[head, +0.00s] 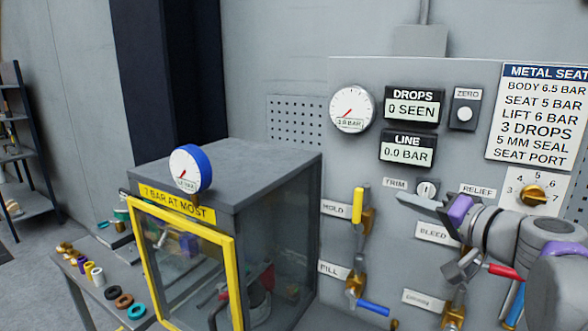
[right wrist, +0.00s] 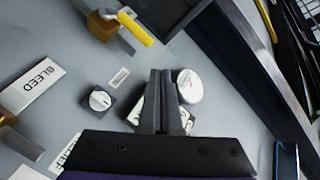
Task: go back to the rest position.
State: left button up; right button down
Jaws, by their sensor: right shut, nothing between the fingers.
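My right gripper (head: 404,198) reaches in from the right in the head view, in front of the valve panel (head: 300,110). Its fingers are shut and empty, close to the TRIM knob (head: 427,188) in the picture; I cannot tell the gap to the panel. In the right wrist view the shut fingers (right wrist: 164,76) cover part of a display plate and lie beside a round white gauge (right wrist: 190,86). My left gripper is in neither view.
The yellow HOLD lever (head: 357,206), blue FILL lever (head: 372,307) and red BLEED lever (head: 505,271) stick out from the panel. A grey cabinet (head: 265,160) with a yellow-framed door stands left. A side bench (head: 92,309) holds coloured rings.

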jog(key=s+a+f+n+g+h, duration=0.1)
jog(key=s+a+f+n+g, duration=0.25)
jog(key=f, duration=0.85)
jog(key=s+a+f+g+h, duration=0.1)
jog(key=s+a+f+g, duration=0.35)
jog(key=f, duration=0.75)
jog(key=s+d+f+n+h, duration=0.2)
jog(key=s+f+h, duration=0.3)
jog(key=s+f, duration=0.7)
notch_tip(320, 180, down, 5)
jog(key=shift+s+d+r, duration=0.2)
jog(key=shift+s+d, duration=0.15)
jog(key=shift+d, duration=0.3)
